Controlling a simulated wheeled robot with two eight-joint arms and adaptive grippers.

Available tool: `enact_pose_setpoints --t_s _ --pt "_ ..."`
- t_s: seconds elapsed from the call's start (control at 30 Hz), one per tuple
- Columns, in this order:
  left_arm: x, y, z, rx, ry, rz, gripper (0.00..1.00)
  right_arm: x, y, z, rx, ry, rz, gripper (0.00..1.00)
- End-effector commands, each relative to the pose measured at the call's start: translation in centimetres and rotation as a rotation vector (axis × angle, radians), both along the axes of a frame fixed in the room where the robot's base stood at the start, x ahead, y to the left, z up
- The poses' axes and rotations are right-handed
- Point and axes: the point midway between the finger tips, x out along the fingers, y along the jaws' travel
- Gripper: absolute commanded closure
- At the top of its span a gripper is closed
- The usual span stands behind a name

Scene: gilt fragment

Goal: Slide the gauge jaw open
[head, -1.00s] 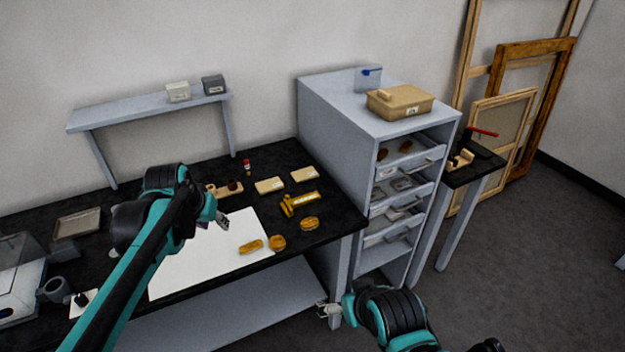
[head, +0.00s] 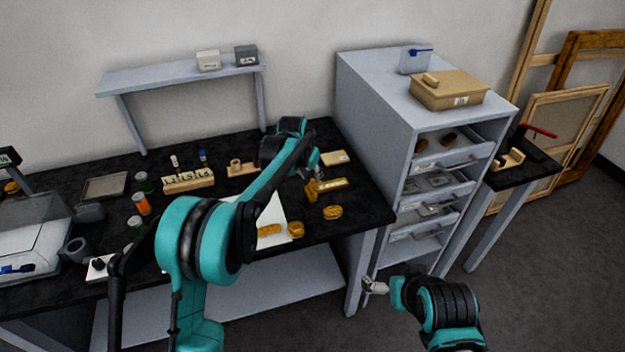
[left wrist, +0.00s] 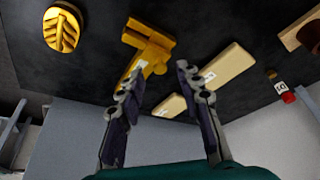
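The gauge (head: 325,187) is a yellow, caliper-like tool lying on the black bench, with a pale label along its bar. In the left wrist view the gauge (left wrist: 150,45) lies beyond my fingertips, its thick jaw end farthest away. I cannot tell how wide its jaw stands. My left gripper (head: 311,180) is above the bench beside the gauge. In the left wrist view the left gripper (left wrist: 158,72) is open and empty, with the gauge's bar showing near its left finger. Contact is not clear. My right gripper (head: 375,287) is low in front of the bench, away from the gauge.
Gilt pieces (head: 333,212) lie close to the gauge, one an oval with leaf carving (left wrist: 63,28). A drawer cabinet (head: 375,110) stands right of the bench. A white sheet (head: 275,208) lies partly under my left arm.

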Motion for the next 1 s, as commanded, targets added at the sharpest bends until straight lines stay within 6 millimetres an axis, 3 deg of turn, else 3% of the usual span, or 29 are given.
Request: enact_pose_setpoints --t_s 0.13,0.4,0.53,0.57,0.77,0.87,1.0 --pt "0.4 -0.2 -1.1 0.0 0.0 0.0 0.65 0.0 0.0 -0.5 0.0 0.0 0.0 0.0" --pt "0.4 -0.2 -1.2 0.0 0.0 0.001 0.65 0.0 0.0 -0.4 0.0 0.0 0.0 0.0" --pt "0.4 -0.2 -1.2 0.0 0.0 0.001 0.96 0.0 0.0 -0.4 0.0 0.0 0.0 0.0" --pt "0.4 -0.2 -1.2 0.0 0.0 0.001 1.0 0.0 0.0 -0.4 0.0 0.0 0.0 0.0" --pt "0.5 -0.3 -1.2 0.0 0.0 0.0 1.0 0.0 0.0 -0.4 0.0 0.0 0.0 0.0" --pt "0.8 -1.3 -1.0 0.0 0.0 -0.001 1.0 0.0 0.0 0.0 0.0 0.0 0.0 0.0" --pt "1.8 -4.4 -0.9 0.0 0.0 -0.003 1.0 0.0 0.0 1.2 0.0 0.0 0.0 0.0"
